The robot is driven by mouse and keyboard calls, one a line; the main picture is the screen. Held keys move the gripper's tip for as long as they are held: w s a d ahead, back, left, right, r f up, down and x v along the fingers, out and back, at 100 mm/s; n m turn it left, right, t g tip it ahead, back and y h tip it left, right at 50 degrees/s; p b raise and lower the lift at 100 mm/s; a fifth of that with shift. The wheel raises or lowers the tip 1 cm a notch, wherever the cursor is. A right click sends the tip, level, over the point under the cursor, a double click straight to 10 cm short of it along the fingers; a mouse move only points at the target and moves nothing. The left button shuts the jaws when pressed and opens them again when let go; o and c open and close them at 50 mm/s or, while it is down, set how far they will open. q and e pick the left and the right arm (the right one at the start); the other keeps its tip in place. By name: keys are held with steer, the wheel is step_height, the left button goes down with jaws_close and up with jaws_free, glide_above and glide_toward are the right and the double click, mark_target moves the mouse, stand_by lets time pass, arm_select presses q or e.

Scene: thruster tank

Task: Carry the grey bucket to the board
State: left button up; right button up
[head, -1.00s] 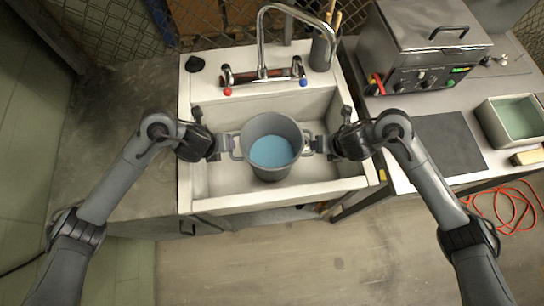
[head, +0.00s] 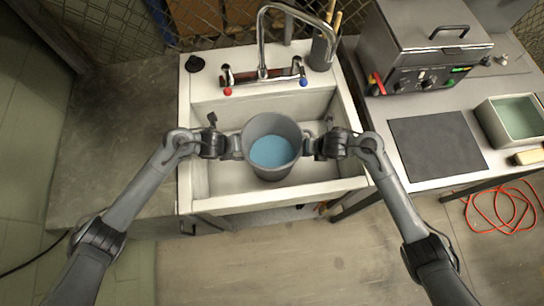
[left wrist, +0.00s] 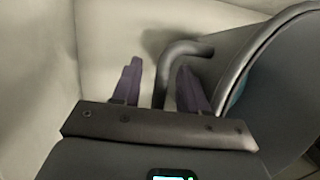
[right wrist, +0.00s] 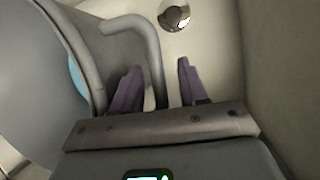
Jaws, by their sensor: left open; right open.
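The grey bucket (head: 272,172) stands upright in the white sink basin and holds blue liquid (head: 272,151). My left gripper (head: 236,146) is at the bucket's left side. In the left wrist view its open fingers (left wrist: 157,88) stand either side of the left handle (left wrist: 183,48). My right gripper (head: 310,146) is at the bucket's right side. In the right wrist view its open fingers (right wrist: 156,90) stand either side of the right handle (right wrist: 130,25). The board looks like the dark flat square (head: 437,146) on the right bench.
The sink's faucet (head: 262,45) arches over the back of the basin. A metal bath unit (head: 425,50) stands behind the board, and a tray of greenish liquid (head: 515,119) is at its right. An orange cable (head: 500,205) lies on the floor. The dark counter (head: 110,140) at left is bare.

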arm_select(q)
steer(key=shift+w+f, duration=0.15)
steer(key=shift+f, duration=0.05)
arm_select(e)
steer(key=shift+w+f, duration=0.15)
steer(key=shift+f, duration=0.05)
arm_select(q)
jaws_close()
arm_select(e)
jaws_close()
arm_select(q)
steer(key=shift+r, duration=0.15)
stand_by(0.9)
